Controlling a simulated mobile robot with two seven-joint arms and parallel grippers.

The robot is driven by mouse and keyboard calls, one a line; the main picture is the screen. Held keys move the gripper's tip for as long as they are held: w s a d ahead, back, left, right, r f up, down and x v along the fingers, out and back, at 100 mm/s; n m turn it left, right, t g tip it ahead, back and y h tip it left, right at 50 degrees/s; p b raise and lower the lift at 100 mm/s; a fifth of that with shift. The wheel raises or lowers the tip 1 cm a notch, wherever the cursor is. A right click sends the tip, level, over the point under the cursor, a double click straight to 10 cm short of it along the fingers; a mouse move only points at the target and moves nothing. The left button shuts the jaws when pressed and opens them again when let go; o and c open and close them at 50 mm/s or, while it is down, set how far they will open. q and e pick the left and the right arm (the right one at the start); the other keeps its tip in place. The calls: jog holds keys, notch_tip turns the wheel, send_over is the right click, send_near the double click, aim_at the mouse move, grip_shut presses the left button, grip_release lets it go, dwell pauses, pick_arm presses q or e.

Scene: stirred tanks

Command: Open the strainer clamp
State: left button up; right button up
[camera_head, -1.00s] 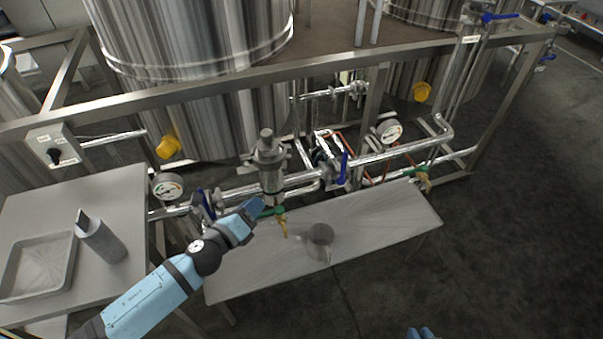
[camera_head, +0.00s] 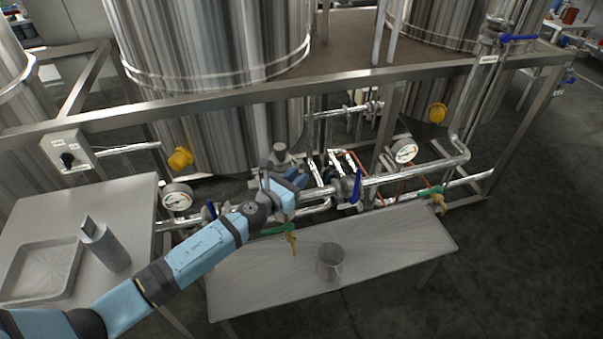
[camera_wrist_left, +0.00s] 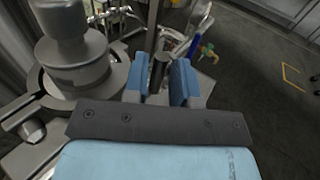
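The metal strainer (camera_head: 281,155) stands upright in the pipe line behind my left arm; its capped top also shows large at the left of the left wrist view (camera_wrist_left: 72,58). A clamp ring (camera_wrist_left: 117,76) goes around it below the cap. My left gripper (camera_head: 298,176) is beside the strainer on its right, in front of the pipes. In the left wrist view its two blue fingers stand on either side of a short dark grey stem (camera_wrist_left: 161,70). I cannot tell whether they press on it. The strainer's lower body is hidden by my arm. My right gripper is out of view.
A low bench (camera_head: 400,245) with a metal cup (camera_head: 330,262) is in front of the pipes. Blue-handled (camera_head: 357,186) and green-handled valves and pressure gauges (camera_head: 404,151) line the pipes.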

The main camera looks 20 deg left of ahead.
pick_arm(q)
jog(key=shift+x, duration=0.95)
grip_shut()
